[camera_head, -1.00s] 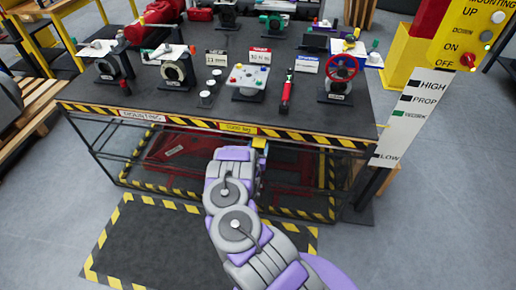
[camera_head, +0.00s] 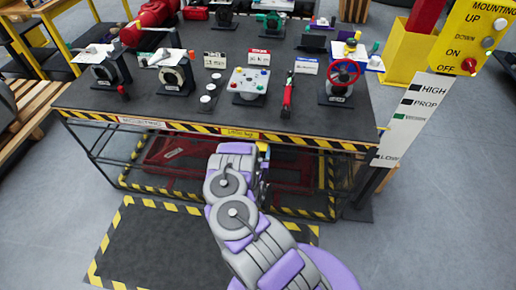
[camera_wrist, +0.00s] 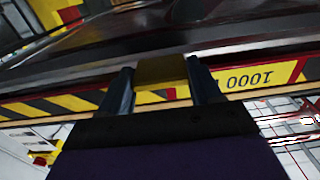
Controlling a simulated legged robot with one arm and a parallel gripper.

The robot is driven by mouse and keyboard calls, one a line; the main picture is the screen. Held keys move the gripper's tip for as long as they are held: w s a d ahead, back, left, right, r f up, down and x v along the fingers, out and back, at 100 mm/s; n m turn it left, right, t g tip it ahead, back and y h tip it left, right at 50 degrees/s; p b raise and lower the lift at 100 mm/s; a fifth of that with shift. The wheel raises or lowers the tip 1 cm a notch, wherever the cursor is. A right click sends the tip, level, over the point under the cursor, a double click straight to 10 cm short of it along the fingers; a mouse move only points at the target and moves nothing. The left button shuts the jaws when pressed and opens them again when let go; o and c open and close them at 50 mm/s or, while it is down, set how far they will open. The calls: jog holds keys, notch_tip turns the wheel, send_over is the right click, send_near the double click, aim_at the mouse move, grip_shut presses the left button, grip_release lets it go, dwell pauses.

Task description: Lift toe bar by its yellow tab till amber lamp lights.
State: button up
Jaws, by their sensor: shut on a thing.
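The yellow tab (camera_wrist: 160,70) sits between the two fingers of my gripper (camera_wrist: 162,88) in the wrist view, and my gripper is shut on it. In the head view a bit of the tab (camera_head: 262,147) shows just under the bench front, beyond my arm. A black-and-yellow striped bar (camera_head: 300,139) runs along the bench front edge; it also shows behind the fingers in the wrist view (camera_wrist: 60,104). I cannot tell which strip is the toe bar. My fingers are mostly hidden by my arm in the head view. I cannot make out an amber lamp or whether it is lit.
A post with HIGH, PROP and LOW marks (camera_head: 410,120) stands at the bench's right end. A yellow control panel (camera_head: 470,35) with a red knob is above it. The bench top (camera_head: 130,105) carries valves and small parts. A red frame (camera_head: 180,155) lies underneath.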

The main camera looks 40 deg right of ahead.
jog(key=shift+r, duration=0.1)
jog(key=o, duration=1.5)
jog(key=shift+a, duration=0.1)
jog(key=p+v, duration=0.2)
jog(key=v, duration=1.5)
jog(key=shift+s, duration=0.15)
jog(key=shift+a, duration=0.1)
